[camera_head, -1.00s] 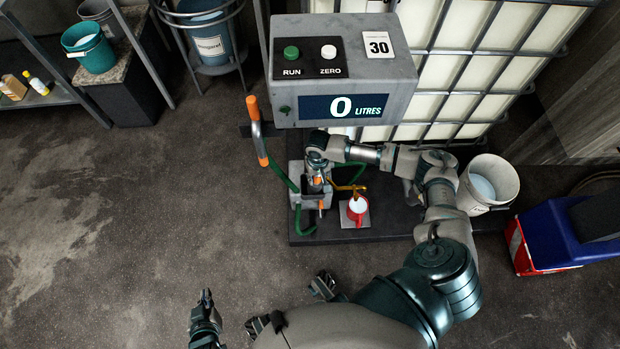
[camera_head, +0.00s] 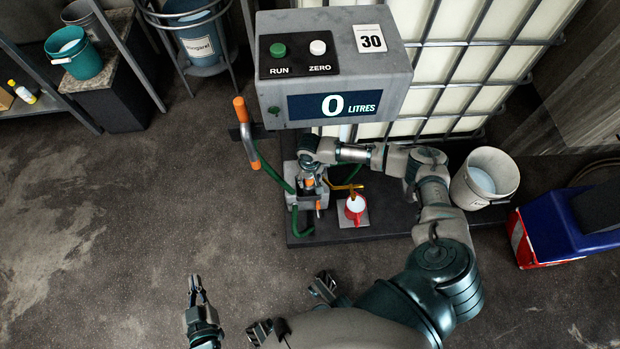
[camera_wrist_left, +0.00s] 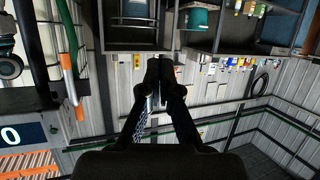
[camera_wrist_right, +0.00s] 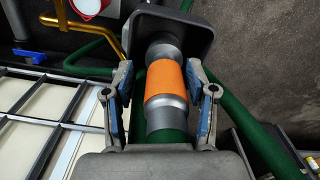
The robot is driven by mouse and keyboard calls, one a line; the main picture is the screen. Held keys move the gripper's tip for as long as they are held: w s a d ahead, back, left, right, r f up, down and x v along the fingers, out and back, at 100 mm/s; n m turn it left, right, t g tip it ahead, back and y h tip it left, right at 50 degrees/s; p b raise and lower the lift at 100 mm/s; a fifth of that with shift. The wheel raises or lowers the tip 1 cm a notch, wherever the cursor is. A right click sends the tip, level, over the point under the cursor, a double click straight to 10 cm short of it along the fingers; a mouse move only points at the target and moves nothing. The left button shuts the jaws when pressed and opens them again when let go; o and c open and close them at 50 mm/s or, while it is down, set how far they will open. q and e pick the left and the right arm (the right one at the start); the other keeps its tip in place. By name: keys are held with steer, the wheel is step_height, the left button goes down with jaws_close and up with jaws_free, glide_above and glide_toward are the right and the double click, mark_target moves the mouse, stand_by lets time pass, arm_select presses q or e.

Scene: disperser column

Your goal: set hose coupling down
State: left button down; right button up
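The hose coupling (camera_wrist_right: 165,85) is a grey metal fitting with an orange band on a green hose, seen large in the right wrist view. Its far end is at a dark square-rimmed holder (camera_wrist_right: 200,32); how deep it sits I cannot tell. My right gripper (camera_wrist_right: 162,95) is open around it, with one blue-padded finger on each side and a narrow gap to both. In the head view the right gripper (camera_head: 309,168) is over the grey block (camera_head: 296,198) on the dark platform. My left gripper (camera_head: 194,282) is empty above the floor; its fingers look together in the left wrist view (camera_wrist_left: 160,65).
The display box (camera_head: 345,60) reads 0 litres. A white bucket (camera_head: 487,180) stands right of my arm. The left floor is clear.

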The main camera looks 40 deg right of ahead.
steer(key=shift+a+r, duration=0.2)
steer(key=shift+a, duration=0.3)
steer(key=shift+a+r, duration=0.15)
steer(key=shift+r, duration=0.1)
steer(key=r+p, duration=0.1)
steer(key=r, duration=0.3)
steer(key=d+r+p, duration=0.1)
steer(key=r, duration=0.1)
steer(key=shift+w+r+p, duration=0.1)
steer(key=shift+r+p, duration=0.1)
steer(key=shift+p, duration=0.15)
steer(key=shift+a+r, duration=0.2)
steer(key=shift+r, duration=0.1)
arm_select(q)
steer(key=s+a+f+g+y, duration=0.1)
steer(key=s+a+f+g, duration=0.3)
steer(key=s+f+g, duration=0.1)
steer(key=shift+s+f+g, duration=0.3)
steer(key=shift+s, duration=0.45)
arm_select(e)
steer(key=shift+a, duration=0.2)
arm_select(q)
steer(key=shift+w+d, duration=0.1)
steer(key=shift+d, duration=0.15)
arm_select(e)
steer(key=shift+d, duration=0.2)
